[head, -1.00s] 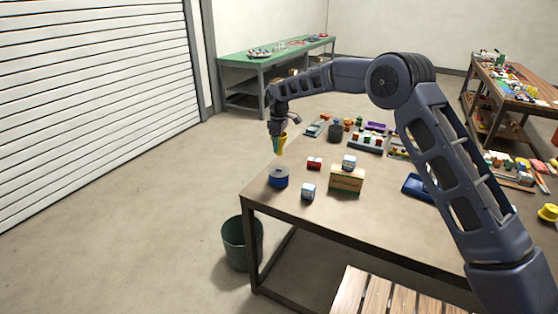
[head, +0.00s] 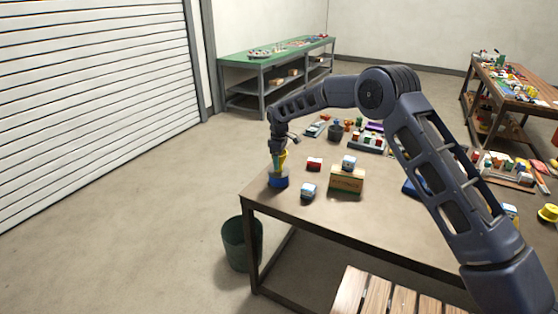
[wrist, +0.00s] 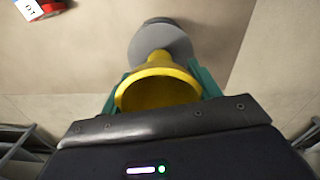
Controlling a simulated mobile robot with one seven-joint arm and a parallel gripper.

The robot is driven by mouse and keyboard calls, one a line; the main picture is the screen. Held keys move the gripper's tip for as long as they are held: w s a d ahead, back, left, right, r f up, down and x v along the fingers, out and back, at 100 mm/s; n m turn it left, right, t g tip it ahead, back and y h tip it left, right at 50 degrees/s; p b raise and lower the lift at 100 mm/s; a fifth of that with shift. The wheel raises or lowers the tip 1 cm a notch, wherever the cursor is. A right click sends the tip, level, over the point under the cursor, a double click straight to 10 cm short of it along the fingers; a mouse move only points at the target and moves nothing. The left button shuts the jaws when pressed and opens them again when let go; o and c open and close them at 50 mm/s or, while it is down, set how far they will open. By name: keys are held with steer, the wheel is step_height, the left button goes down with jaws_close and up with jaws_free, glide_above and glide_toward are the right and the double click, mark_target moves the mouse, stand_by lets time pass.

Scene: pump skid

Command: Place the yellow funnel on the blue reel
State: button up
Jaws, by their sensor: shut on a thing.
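The yellow funnel (head: 284,157) is held by my gripper (head: 279,163) directly above the blue reel (head: 278,182), near the left corner of the table. In the wrist view the funnel (wrist: 160,70) shows its wide mouth towards the camera, between the two green fingers of my gripper (wrist: 160,88). A grey disc (wrist: 172,40), likely the reel's top, lies behind the funnel in that view. The funnel's lower end is at or very close to the reel's top. I cannot tell whether they touch.
A green bin (head: 236,243) stands on the floor by the table (head: 330,218).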

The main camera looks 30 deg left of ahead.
steer(key=o, duration=1)
steer(key=shift+f, duration=0.15)
step_height(320, 180, up, 12)
steer(key=shift+r, duration=0.2)
